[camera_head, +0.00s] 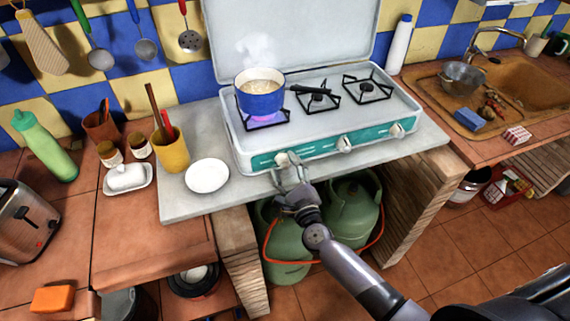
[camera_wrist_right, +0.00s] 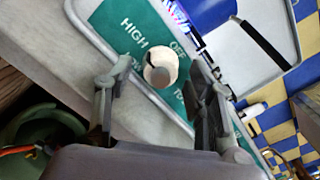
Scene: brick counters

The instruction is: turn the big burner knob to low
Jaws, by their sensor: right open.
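The gas stove (camera_head: 310,105) has a teal front panel with white knobs. The leftmost knob (camera_head: 283,158) is below the lit burner, which carries a blue pot (camera_head: 261,98) with steam rising from it. My right gripper (camera_head: 290,170) is open in front of this knob. In the right wrist view the cream knob (camera_wrist_right: 161,67) sits between the open fingers (camera_wrist_right: 150,88), with a gap visible on each side. "HIGH" and "OFF" are printed near it; other lettering is partly hidden. A dark mark shows on the knob's left side. My left gripper is not in view.
A white plate (camera_head: 207,176) and a yellow utensil pot (camera_head: 172,153) stand left of the stove. Green gas bottles (camera_head: 352,208) stand beneath the counter. The middle knob (camera_head: 344,144) and right knob (camera_head: 397,130) are farther along the panel.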

